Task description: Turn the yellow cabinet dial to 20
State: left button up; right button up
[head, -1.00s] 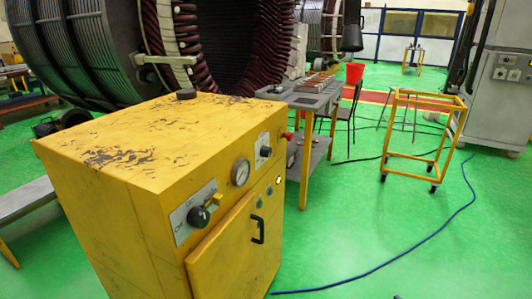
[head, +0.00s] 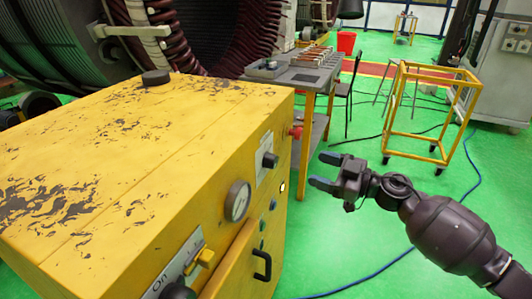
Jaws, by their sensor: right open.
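The yellow cabinet (head: 150,150) fills the left and middle of the head view, its front face turned right. A black dial (head: 270,159) sits on a pale plate high on that face; its marks are too small to read. A round gauge (head: 237,200) is lower left of it. A black switch knob (head: 178,290) by an "On" label is cut by the bottom edge. My right gripper (head: 322,171) is open and empty, right of the cabinet front and apart from the dial, its fingers pointing left. My left gripper is out of view.
A red button (head: 296,132) sticks out at the cabinet's far corner. A black handle (head: 262,265) juts from the cabinet door. A grey table (head: 290,75) stands behind, and a yellow cart frame (head: 430,110) at the right. Green floor is open before the cabinet.

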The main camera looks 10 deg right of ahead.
aim_at(276, 163)
jog(key=w+a, duration=0.1)
jog(key=a, duration=0.1)
jog(key=w+a+m+g, duration=0.1)
jog(key=a, duration=0.2)
jog(key=w+a+m+b, duration=0.1)
jog(key=w+a, duration=0.1)
jog(key=a, duration=0.1)
jog(key=shift+a+f+y, duration=0.25)
jog(key=shift+f+y, duration=0.05)
jog(key=shift+w+a, duration=0.35)
jog(key=shift+a, duration=0.25)
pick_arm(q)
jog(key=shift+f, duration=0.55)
pick_arm(e)
jog(key=shift+r, duration=0.1)
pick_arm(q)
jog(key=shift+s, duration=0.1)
